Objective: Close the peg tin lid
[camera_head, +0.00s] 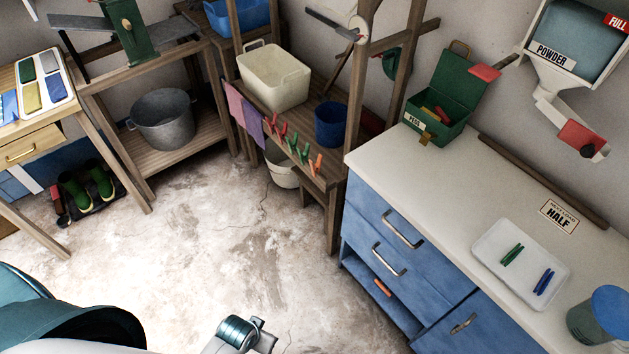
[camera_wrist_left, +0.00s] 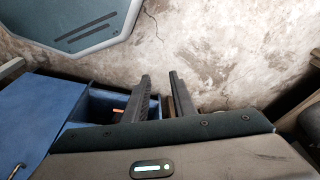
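The green peg tin (camera_head: 455,131) stands on the far left part of the white worktop, with a small label on its front. Its green lid (camera_head: 461,82) is open and stands up behind the box. Red and yellow pegs (camera_head: 434,115) show inside. My left gripper (camera_wrist_left: 160,76) shows in the left wrist view with its two dark fingers apart and nothing between them. It is over the floor side of the blue cabinet, away from the tin. Part of an arm of mine shows at the bottom of the head view. My right gripper is not seen.
A white tray (camera_head: 489,227) with green and blue pegs lies on the worktop (camera_head: 450,190), near a jar with a blue lid (camera_head: 611,308). A powder dispenser (camera_head: 590,45) hangs right of the tin. The blue cabinet (camera_head: 385,235) stands below. The floor is mostly clear.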

